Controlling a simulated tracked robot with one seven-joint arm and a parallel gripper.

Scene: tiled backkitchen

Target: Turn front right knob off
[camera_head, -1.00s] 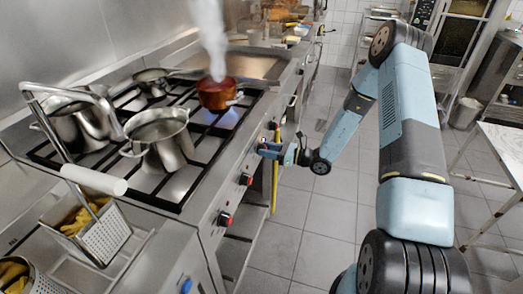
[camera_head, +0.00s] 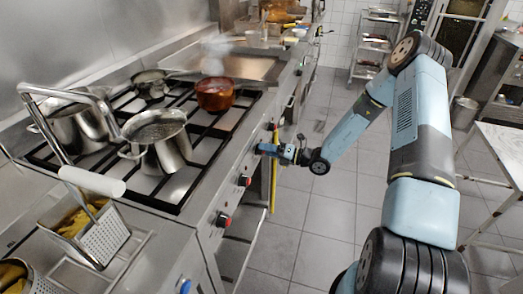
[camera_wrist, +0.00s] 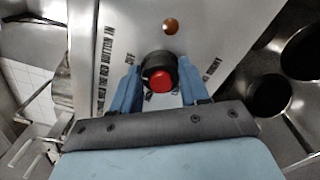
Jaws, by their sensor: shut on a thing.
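A black knob with a red centre (camera_wrist: 160,78) sits on the steel control panel in the wrist view. My gripper (camera_wrist: 157,84) has a blue finger on each side of this knob and is shut on it. The word OFF is printed left of the knob, and lettering ending in RIGHT is on its right. In the head view my gripper (camera_head: 262,150) is at the far end of the stove's front panel and hides the knob it holds. A copper-red pot (camera_head: 214,95) stands on the burner nearby, with no flame visible beneath it.
Steel pots (camera_head: 160,140) stand on the stove. A yellow bar (camera_head: 275,170) is beside my gripper. The tiled floor (camera_head: 310,225) is clear between stove and arm.

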